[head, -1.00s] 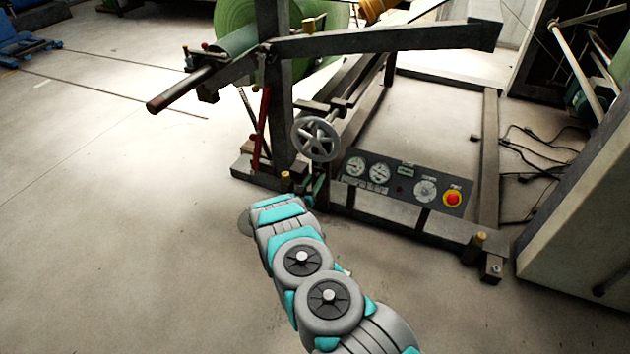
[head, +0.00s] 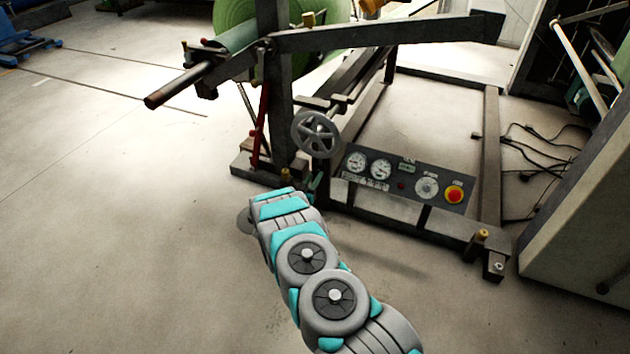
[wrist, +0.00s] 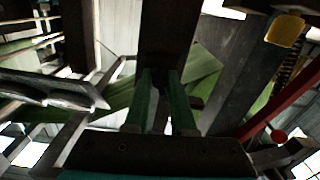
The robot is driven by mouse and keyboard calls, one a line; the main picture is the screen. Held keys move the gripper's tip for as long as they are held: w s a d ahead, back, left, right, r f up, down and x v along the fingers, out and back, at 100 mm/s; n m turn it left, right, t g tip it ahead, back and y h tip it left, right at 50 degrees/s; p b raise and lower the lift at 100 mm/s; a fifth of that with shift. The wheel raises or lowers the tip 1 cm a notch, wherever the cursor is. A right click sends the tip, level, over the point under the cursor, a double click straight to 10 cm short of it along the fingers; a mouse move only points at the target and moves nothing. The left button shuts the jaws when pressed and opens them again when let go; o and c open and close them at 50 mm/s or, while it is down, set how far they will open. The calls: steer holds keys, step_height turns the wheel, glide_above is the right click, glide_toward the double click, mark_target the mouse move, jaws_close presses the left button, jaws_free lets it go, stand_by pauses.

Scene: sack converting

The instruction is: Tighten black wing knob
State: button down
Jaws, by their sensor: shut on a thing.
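My gripper (wrist: 161,84) shows its two green fingers in the wrist view, close together on a small dark part. That part, which I take to be the black wing knob (wrist: 161,77), sits against a dark upright of the machine; its shape is mostly lost in shadow and between the fingers. In the head view my arm reaches to the foot of the machine's front post, below the grey handwheel (head: 316,133). The gripper is mostly hidden there behind my own wrist, and the knob cannot be made out.
A control panel (head: 403,178) with dials and a red button is right of my arm. A red bar (head: 259,130) stands by the post, and a roller shaft (head: 180,86) juts out left. The floor at left is clear.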

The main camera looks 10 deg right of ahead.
steer(key=shift+m+b, duration=0.65)
steer(key=shift+m, duration=0.55)
steer(key=c, duration=0.8)
jaws_free()
steer(key=shift+o, duration=0.2)
steer(key=shift+s, duration=0.1)
steer(key=v, duration=0.7)
steer(key=shift+s+a, duration=0.2)
steer(key=shift+s, duration=0.05)
